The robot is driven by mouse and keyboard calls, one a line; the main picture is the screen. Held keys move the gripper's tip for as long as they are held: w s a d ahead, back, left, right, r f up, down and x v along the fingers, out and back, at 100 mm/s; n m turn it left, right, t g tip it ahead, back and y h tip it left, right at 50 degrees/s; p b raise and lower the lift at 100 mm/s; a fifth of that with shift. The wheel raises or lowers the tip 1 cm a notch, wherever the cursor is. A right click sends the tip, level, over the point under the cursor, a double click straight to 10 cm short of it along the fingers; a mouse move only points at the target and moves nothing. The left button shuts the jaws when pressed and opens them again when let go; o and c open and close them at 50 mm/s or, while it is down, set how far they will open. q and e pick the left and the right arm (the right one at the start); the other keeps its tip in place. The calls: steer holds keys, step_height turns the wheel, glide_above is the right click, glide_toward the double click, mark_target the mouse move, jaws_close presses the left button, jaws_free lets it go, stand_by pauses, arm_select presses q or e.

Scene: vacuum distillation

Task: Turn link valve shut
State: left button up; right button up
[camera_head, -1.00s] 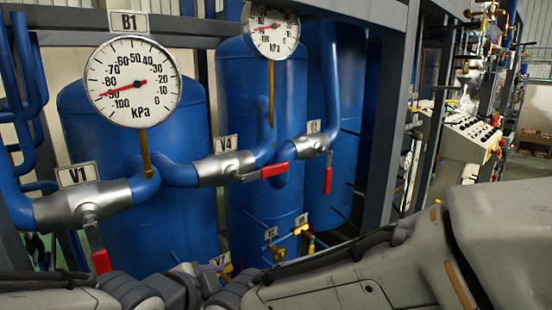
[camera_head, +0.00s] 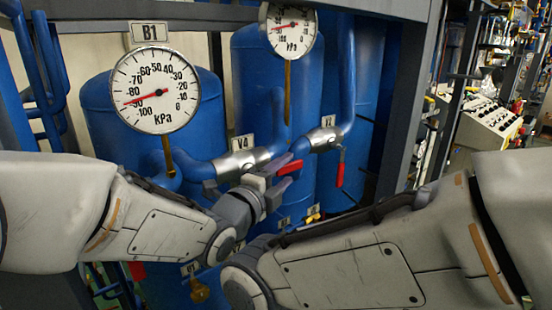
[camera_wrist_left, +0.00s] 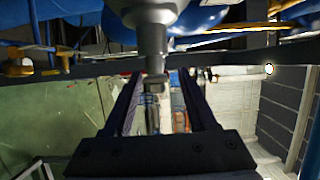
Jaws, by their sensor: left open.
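The V4 valve (camera_head: 240,162) has a silver body on the blue pipe between two blue tanks. Its red lever (camera_head: 290,168) points right, roughly along the pipe. My left gripper (camera_head: 284,172) is open at the lever, one finger above and one below in the picture; contact cannot be told. In the left wrist view, the open fingers (camera_wrist_left: 160,85) flank a grey valve stem (camera_wrist_left: 152,45). The lever is not clear there. My right arm crosses the lower right of the head view; its gripper is out of view.
Gauge B1 (camera_head: 153,92) stands left of V4 with its needle near -90. A second gauge (camera_head: 290,28) stands behind. Another valve (camera_head: 322,140) to the right has a hanging red lever (camera_head: 340,172). A dark frame post (camera_head: 402,100) stands right of the tanks.

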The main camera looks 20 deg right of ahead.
arm_select(q)
steer(key=shift+p+x, duration=0.45)
steer(key=shift+x, duration=1)
jaws_close()
stand_by(0.4)
